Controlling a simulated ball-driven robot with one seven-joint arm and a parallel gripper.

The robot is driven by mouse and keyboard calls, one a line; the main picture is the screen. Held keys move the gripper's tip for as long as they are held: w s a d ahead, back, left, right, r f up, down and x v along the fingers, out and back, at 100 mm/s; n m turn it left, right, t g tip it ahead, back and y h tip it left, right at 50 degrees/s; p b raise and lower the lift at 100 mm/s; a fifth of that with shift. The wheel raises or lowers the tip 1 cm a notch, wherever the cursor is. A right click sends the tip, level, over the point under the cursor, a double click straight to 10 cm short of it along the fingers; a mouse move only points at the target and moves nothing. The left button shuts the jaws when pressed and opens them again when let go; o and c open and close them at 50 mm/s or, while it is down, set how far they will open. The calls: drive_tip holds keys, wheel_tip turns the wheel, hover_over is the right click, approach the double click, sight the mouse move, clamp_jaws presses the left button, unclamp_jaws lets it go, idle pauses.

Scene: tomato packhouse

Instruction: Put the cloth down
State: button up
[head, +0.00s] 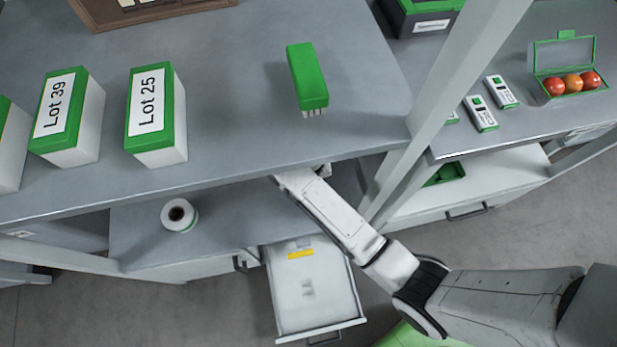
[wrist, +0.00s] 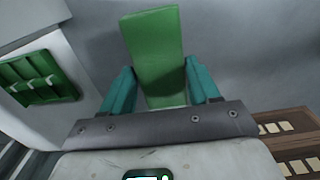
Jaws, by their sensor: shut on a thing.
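In the wrist view my gripper (wrist: 158,72) has its two teal fingers on either side of a green, flat, rectangular piece, the cloth (wrist: 155,40). The fingers are shut on it, and it sticks out past the fingertips against a plain grey surface. Whether it touches that surface I cannot tell. In the head view my white arm reaches to the front edge of the grey upper worktop, and my gripper and the cloth are hidden below that edge.
On the worktop (head: 240,110) stand a green brush (head: 307,75) and boxes Lot 25 (head: 157,115) and Lot 39 (head: 68,116). Below, a white roll (head: 179,215) sits on the lower shelf (head: 225,228), by an open drawer (head: 308,290). An upright post (head: 440,90) stands right of my arm.

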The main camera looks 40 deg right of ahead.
drive_tip(key=shift+f+b, duration=0.65)
drive_tip(key=shift+f, duration=2.9)
drive_tip(key=shift+f, duration=0.1)
drive_tip(key=o, duration=1.1)
wheel_tip(320, 180, up, 12)
drive_tip(key=p, duration=0.2)
drive_tip(key=shift+p, duration=0.3)
